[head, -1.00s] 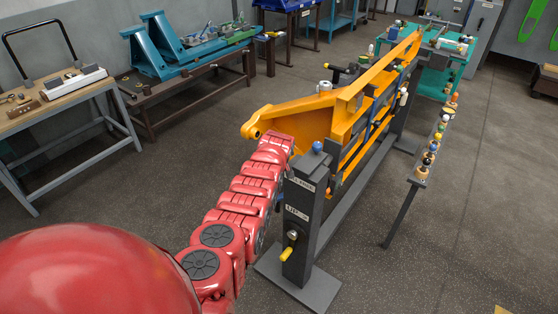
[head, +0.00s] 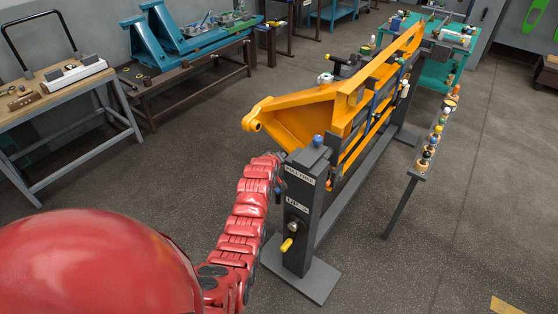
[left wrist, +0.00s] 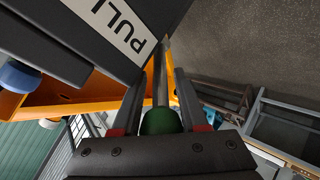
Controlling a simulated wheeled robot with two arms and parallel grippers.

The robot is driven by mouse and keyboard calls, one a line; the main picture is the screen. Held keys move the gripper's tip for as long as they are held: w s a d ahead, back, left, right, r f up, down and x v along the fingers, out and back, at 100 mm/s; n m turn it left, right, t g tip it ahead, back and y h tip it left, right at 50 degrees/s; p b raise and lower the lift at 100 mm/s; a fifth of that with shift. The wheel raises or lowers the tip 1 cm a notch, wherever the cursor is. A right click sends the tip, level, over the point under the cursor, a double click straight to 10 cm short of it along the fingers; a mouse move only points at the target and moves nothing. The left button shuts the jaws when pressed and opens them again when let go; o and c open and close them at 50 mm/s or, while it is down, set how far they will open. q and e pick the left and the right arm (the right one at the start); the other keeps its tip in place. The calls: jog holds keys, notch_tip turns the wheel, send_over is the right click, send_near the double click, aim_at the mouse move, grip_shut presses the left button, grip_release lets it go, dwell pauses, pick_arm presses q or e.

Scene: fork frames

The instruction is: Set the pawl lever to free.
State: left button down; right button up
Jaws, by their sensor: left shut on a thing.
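My left gripper (left wrist: 160,88) has its two fingers either side of a lever with a green knob (left wrist: 159,121) and a thin metal rod (left wrist: 161,73). It is shut on this lever. I cannot tell from these frames whether it is the pawl lever or which setting it is in. My red left arm (head: 240,225) reaches to the left side of a dark post (head: 307,225), where the gripper's fingers cannot be made out in the head view. The post carries a blue knob (head: 318,140) on top and a label beginning PULL (left wrist: 118,25). My right gripper is not in view.
An orange frame (head: 300,115) extends behind the post. A yellow-handled crank (head: 287,244) sticks out low on the post. A narrow stand with several knobs (head: 427,155) is at the right. A wooden-topped bench (head: 60,92) is at the left.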

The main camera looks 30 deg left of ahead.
pick_arm(q)
jog(key=shift+s+a, duration=0.1)
jog(key=shift+a, duration=0.2)
jog(key=c, duration=0.8)
grip_release()
jog(key=shift+o, duration=0.3)
jog(key=shift+s+d, duration=0.1)
jog(key=shift+s, duration=0.05)
jog(key=b+v, duration=0.4)
jog(key=v, duration=1.3)
jog(key=shift+b, duration=0.4)
jog(key=shift+r, duration=0.1)
